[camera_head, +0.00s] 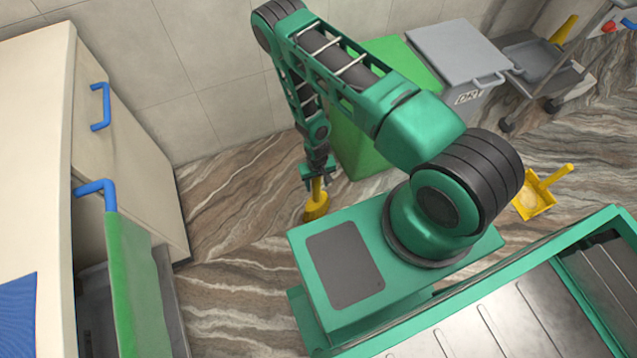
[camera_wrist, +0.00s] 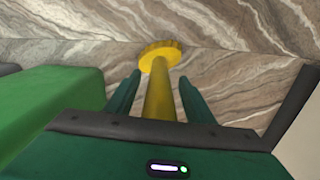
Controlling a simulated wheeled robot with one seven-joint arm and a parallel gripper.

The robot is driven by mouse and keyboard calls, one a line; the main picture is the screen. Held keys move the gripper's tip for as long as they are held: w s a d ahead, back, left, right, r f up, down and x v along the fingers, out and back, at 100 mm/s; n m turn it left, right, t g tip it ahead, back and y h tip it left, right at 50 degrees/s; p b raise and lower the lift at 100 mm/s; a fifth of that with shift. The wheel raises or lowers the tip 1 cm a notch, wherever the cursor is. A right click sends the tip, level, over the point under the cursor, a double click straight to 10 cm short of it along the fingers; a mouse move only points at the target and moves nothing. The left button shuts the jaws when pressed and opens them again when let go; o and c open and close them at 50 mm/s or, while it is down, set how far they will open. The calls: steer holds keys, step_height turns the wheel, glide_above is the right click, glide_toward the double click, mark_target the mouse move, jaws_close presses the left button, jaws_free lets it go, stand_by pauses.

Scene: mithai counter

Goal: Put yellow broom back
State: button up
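The yellow broom (camera_head: 317,207) is upright with its round head down, near the green bin. I cannot tell whether the head touches the floor. My gripper (camera_head: 318,177) is at the top of its handle, pointing down. In the wrist view, the broom's handle (camera_wrist: 161,98) runs between the two dark green fingers of my gripper (camera_wrist: 160,92). A gap shows on each side of the handle, so the fingers look open around it. The broom head (camera_wrist: 160,52) shows beyond the fingertips. The top end of the handle is hidden by the gripper body.
A green bin (camera_head: 362,150) stands right behind the broom, beside a grey lidded bin (camera_head: 455,55). A yellow dustpan (camera_head: 535,204) lies on the floor at right. A cream cabinet (camera_head: 115,130) with blue handles is at left. Striped floor (camera_head: 235,200) between is clear.

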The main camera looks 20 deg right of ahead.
step_height(320, 180, up, 12)
steer(key=shift+r, duration=0.1)
steer(key=shift+w+d+r, duration=0.1)
steer(key=shift+w+r, duration=0.15)
steer(key=shift+r, duration=0.1)
steer(key=w+d+r, duration=0.2)
steer(key=d+r, duration=0.1)
steer(key=r, duration=0.6)
steer(key=w+d+r, duration=0.2)
steer(key=d+r, duration=0.2)
steer(key=r, duration=0.5)
steer(key=s+d+r+m+h, duration=0.1)
steer(key=s+d+r, duration=0.15)
steer(key=r, duration=0.55)
steer(key=s+d+r+m, duration=0.1)
steer(key=d+r, duration=0.3)
steer(key=r, duration=0.4)
steer(key=s+d+r+m, duration=0.1)
steer(key=s+d+r, duration=0.1)
steer(key=s+r, duration=0.7)
steer(key=s+d+r+m+y, duration=0.1)
steer(key=s+d+r+m, duration=0.1)
steer(key=s+r, duration=0.8)
steer(key=s, duration=0.4)
steer(key=shift+s+d, duration=0.2)
steer(key=shift+s, duration=0.1)
